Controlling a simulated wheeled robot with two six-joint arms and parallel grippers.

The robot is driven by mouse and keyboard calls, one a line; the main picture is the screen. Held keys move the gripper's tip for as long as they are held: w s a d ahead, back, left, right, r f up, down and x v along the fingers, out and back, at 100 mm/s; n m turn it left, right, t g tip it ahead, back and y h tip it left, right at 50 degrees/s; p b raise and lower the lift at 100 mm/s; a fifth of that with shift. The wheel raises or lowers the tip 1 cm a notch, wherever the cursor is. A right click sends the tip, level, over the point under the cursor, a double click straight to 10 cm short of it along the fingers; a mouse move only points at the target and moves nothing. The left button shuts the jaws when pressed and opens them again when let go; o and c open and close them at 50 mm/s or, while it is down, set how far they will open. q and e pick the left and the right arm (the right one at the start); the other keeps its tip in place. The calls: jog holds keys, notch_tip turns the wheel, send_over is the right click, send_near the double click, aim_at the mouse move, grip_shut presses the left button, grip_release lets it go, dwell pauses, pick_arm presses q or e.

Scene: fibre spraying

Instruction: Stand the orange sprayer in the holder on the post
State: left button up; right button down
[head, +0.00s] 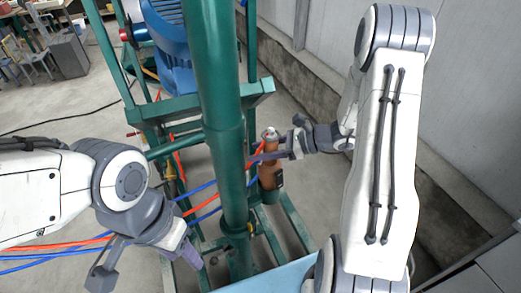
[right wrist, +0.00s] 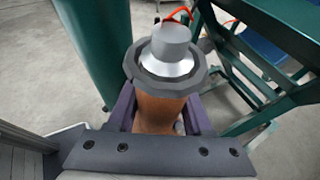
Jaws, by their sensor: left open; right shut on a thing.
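The orange sprayer (head: 271,176) is upright just right of the thick green post (head: 222,120) in the head view. My right gripper (head: 268,154) comes in from the right and is shut around its upper body. In the right wrist view the sprayer's orange body (right wrist: 158,112) sits between the purple finger pads, below a dark grey collar and a silver cap. The post stands close behind it, at the upper left (right wrist: 88,40). My left gripper (head: 147,268) is open and empty, low and left of the post.
A green frame with a blue motor (head: 172,60) stands behind the post. Blue and orange hoses (head: 70,250) run from my left arm side past the post. A low concrete ledge (head: 310,85) and grey wall lie to the right. Open floor is at the left.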

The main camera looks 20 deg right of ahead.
jog(key=shift+f+b, duration=0.45)
dwell(0.3)
jog(key=shift+c, duration=1.2)
grip_release()
jog(key=shift+f, duration=0.1)
